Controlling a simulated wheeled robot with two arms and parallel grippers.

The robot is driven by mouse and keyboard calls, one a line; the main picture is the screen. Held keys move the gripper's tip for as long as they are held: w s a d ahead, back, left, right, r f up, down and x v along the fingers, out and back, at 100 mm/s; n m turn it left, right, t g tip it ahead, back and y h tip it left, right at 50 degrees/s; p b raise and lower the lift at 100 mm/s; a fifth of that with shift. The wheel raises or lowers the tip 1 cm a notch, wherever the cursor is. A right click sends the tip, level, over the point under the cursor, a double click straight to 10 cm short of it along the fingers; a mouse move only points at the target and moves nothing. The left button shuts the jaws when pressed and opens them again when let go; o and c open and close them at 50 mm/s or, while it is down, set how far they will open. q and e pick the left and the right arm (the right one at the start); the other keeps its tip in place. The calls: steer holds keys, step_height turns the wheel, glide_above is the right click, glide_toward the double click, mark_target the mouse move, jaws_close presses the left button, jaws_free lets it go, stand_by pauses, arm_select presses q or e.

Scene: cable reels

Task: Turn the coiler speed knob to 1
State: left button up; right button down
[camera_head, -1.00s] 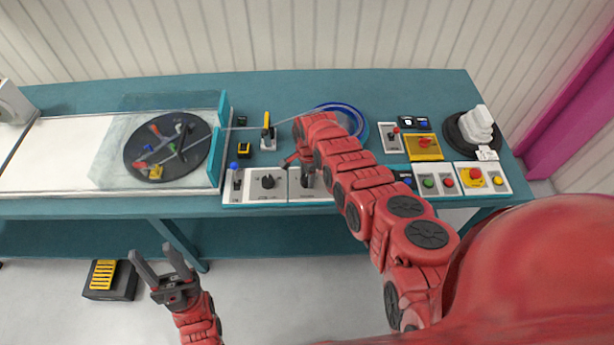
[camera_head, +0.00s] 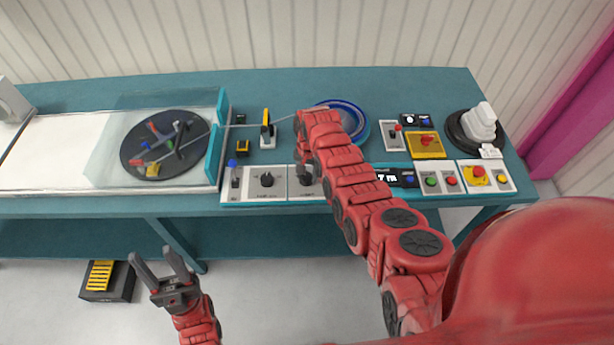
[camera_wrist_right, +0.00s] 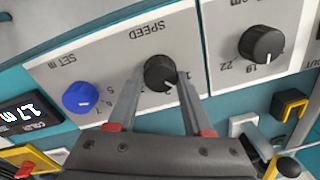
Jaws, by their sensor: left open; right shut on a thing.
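The black coiler speed knob (camera_wrist_right: 159,73) is on a pale panel marked SPEED, upside down in the right wrist view. My right gripper (camera_wrist_right: 158,84) is shut on this knob, one finger on each side. A pale mark shows on the knob's lower edge, close to small digits near the right finger; its exact setting is hard to read. In the head view my right gripper (camera_head: 304,174) is at the front panel row, largely hidden by my own arm. My left gripper (camera_head: 151,254) is open and empty, in front of the bench.
A blue knob (camera_wrist_right: 80,97) and a second black knob (camera_wrist_right: 261,45) flank the speed knob. A display (camera_wrist_right: 34,115) reads about 1.7 m. Emergency-type red button (camera_head: 478,171) sits right.

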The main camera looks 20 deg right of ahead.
steer(key=shift+w+n+b, duration=0.1)
steer(key=shift+n+b, duration=0.9)
steer(key=shift+n, duration=1)
steer(key=shift+c, duration=1.6)
jaws_free()
steer(key=shift+r, duration=0.1)
